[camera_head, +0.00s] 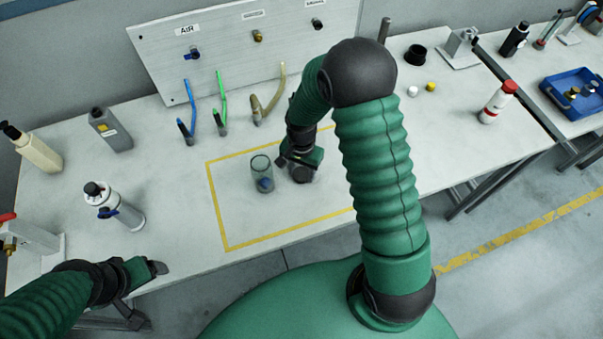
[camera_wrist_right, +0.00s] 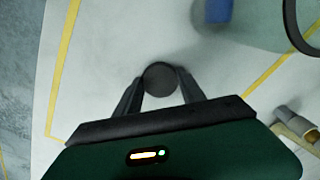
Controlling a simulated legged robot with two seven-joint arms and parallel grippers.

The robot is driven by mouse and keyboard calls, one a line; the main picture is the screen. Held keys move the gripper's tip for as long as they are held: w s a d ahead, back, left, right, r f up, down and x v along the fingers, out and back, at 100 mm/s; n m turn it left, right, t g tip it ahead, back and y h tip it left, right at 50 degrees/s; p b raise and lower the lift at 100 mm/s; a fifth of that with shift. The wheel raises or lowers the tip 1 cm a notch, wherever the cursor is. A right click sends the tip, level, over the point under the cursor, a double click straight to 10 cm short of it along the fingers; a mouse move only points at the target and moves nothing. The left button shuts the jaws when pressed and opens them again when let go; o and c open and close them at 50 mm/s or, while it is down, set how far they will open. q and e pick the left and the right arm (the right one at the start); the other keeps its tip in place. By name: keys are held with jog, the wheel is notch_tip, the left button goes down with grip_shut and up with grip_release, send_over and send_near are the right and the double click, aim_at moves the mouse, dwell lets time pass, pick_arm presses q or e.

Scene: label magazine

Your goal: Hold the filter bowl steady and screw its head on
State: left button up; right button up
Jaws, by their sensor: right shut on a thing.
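The filter bowl (camera_head: 262,172) is a clear cup with a blue piece inside. It stands upright and open-topped inside the yellow outline, and part of it shows at the top right of the right wrist view (camera_wrist_right: 262,28). My right gripper (camera_head: 297,163) is just right of the bowl, pointing down. Its fingers are shut on a dark round part, apparently the filter head (camera_wrist_right: 160,78), which is apart from the bowl. In the head view the gripper mostly hides this part. My left gripper (camera_head: 158,267) is empty at the table's front left, away from the bowl; its finger gap is unclear.
A white bottle with a dark cap (camera_head: 115,207) stands left of the yellow outline (camera_head: 222,225). Blue, green and tan hoses (camera_head: 222,100) lean near the back panel (camera_head: 225,40). A red-and-white bottle (camera_head: 497,102) and a blue tray (camera_head: 572,95) are at the right. The outlined area's left front is clear.

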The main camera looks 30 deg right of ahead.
aim_at(303, 174)
jog(key=shift+c, duration=0.3)
notch_tip(303, 174, up, 4)
jog(key=shift+s+d+f, duration=0.1)
jog(key=shift+d+f, duration=0.05)
jog(key=shift+f, duration=0.05)
jog(key=s+d, duration=0.2)
jog(key=s, duration=0.3)
jog(key=s+d+r, duration=0.1)
jog(key=s+d, duration=0.1)
jog(key=s, duration=0.2)
jog(key=s+d+b, duration=0.1)
jog(key=s+d, duration=0.1)
jog(key=s, duration=0.3)
jog(key=shift+s+r, duration=0.15)
jog(key=shift+s, duration=0.15)
jog(key=shift+w, duration=0.1)
